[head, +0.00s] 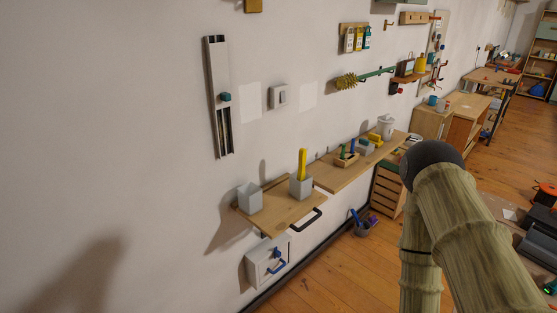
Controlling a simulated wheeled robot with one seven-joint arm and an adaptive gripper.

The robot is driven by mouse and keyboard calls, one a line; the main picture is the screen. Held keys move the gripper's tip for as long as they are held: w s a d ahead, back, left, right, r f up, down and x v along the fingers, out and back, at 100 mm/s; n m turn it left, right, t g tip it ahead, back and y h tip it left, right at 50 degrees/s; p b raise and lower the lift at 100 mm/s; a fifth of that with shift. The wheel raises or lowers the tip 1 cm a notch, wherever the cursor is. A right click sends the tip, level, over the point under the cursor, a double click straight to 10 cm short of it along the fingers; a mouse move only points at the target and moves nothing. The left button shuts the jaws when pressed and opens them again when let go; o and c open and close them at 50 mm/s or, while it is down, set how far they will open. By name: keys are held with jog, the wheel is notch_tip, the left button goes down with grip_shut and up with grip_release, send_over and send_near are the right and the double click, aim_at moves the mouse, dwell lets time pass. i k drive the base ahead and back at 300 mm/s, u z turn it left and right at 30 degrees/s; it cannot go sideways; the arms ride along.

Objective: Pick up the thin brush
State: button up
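Small blue and green handles (347,149) stand in a wooden holder further along. I cannot tell for certain which is the thin brush. My arm shows at the right, apart from these things; my gripper is not in view.
The near wooden shelf (274,220) also holds an empty-looking grey cup (250,197) and has a dark handle at its front. A longer shelf (335,179) continues right. A bin with tools (362,224) stands on the floor by a drawer unit (386,192). Wooden floor is open in front.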

aim_at(302, 154)
jog(key=u, duration=0.3)
jog(key=i, duration=1.2)
jog(key=z, duration=0.45)
